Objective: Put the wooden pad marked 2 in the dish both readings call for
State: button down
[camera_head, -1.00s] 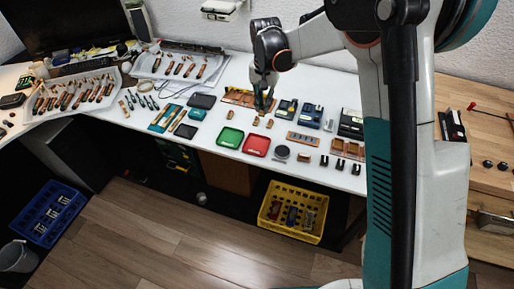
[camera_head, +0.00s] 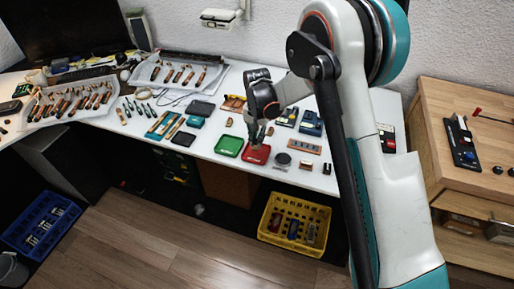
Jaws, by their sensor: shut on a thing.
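My gripper (camera_head: 257,142) is shut on a small brown wooden pad (camera_head: 256,147) and holds it over the red dish (camera_head: 263,156). The pad is largely hidden by the fingers, and its mark is too small to read. I cannot tell whether the pad touches the dish. The green dish (camera_head: 229,146) lies just left of the red one and looks empty. Another small wooden piece (camera_head: 229,122) lies on the white table behind the green dish. The readings cannot be made out in this view.
Blue gauges (camera_head: 310,123) stand behind and right of my gripper. A round grey disc (camera_head: 282,159) and a slotted wooden strip (camera_head: 304,143) lie right of the red dish. A yellow crate (camera_head: 270,238) stands on the floor below. Trays of parts fill the table's left.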

notch_tip(320, 180, down, 4)
jog(key=shift+f+b, duration=0.15)
jog(key=shift+b, duration=0.55)
jog(key=c, duration=1.5)
grip_release()
